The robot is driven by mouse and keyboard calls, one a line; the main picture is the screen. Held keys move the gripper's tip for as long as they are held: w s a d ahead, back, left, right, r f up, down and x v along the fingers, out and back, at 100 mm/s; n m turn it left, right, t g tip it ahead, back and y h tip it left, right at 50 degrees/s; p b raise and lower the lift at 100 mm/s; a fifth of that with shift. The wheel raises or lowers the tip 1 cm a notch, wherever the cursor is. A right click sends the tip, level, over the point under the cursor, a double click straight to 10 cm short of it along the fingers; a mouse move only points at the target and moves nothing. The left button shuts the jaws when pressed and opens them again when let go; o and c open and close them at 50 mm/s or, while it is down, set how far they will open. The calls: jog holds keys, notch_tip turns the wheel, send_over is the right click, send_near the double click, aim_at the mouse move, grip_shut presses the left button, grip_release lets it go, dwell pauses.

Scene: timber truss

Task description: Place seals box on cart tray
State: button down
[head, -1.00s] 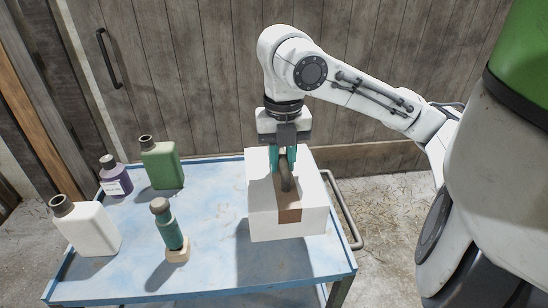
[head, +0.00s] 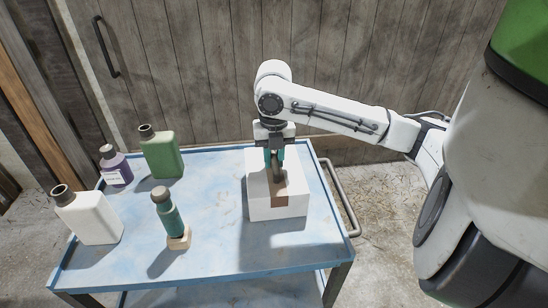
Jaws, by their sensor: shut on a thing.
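The seals box (head: 292,205) is a white box with a brown strip and a dark handle on top. It is at the right part of the blue cart tray (head: 215,250), upright, and looks to be at or just above the tray surface; I cannot tell if it touches. My gripper (head: 275,166) points down over the box, its teal fingers shut on the handle. The fingers partly hide the handle, and the box hides the tray beneath it.
On the tray's left stand a green bottle (head: 163,158), a purple bottle (head: 117,172), a white bottle (head: 92,222) and a teal stamp-like tool (head: 170,217). The tray's middle and front right are clear. The cart's push handle (head: 342,198) is at right, a wooden wall (head: 200,60) behind.

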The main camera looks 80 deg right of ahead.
jog(key=shift+f, duration=0.2)
jog(key=shift+f, duration=0.15)
jog(key=c, duration=1)
grip_release()
jog(key=shift+o, duration=0.2)
notch_tip(320, 180, up, 12)
